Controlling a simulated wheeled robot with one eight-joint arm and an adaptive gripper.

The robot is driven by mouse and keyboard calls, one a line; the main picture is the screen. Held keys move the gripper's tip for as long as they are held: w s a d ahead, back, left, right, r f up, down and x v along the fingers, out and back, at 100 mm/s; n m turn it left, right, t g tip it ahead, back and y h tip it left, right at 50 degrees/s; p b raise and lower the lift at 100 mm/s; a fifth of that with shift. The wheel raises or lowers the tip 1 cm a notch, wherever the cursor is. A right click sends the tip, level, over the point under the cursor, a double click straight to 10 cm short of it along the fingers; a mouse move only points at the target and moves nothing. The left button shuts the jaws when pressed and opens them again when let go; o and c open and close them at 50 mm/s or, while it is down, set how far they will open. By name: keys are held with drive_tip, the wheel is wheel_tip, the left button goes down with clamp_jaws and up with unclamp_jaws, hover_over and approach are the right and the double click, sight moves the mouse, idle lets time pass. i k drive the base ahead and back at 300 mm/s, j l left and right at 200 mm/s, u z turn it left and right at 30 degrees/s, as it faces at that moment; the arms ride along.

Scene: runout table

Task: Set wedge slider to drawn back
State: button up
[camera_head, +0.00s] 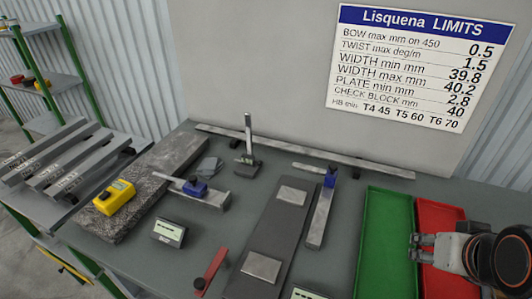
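Two grey metal bars carry blue blocks. One blue block (195,187) sits partway along a bar (215,198) on the left of the table. The other blue block (330,177) is at the far end of a second bar (319,217) right of centre. I cannot tell for sure which is the wedge slider, or whether it is drawn back. My gripper (415,248) is over the red tray at the right, pointing left. Its two fingers look apart with nothing between them. It is well away from both blue blocks.
A green tray (372,235) and red tray (440,213) lie at the right. A dark plate (272,225), red-handled tool (211,270), upright gauge (248,140), grey display box (169,231) and yellow device (114,197) on a granite slab crowd the table. A wall sign (420,65) stands behind.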

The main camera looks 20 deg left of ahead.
sight(192, 187)
drive_tip(key=u, duration=1.6)
drive_tip(key=i+j+z, duration=0.35)
drive_tip(key=i+j, duration=0.15)
drive_tip(key=j, duration=0.2)
drive_tip(key=i+j+z, duration=0.2)
drive_tip(key=j, duration=0.15)
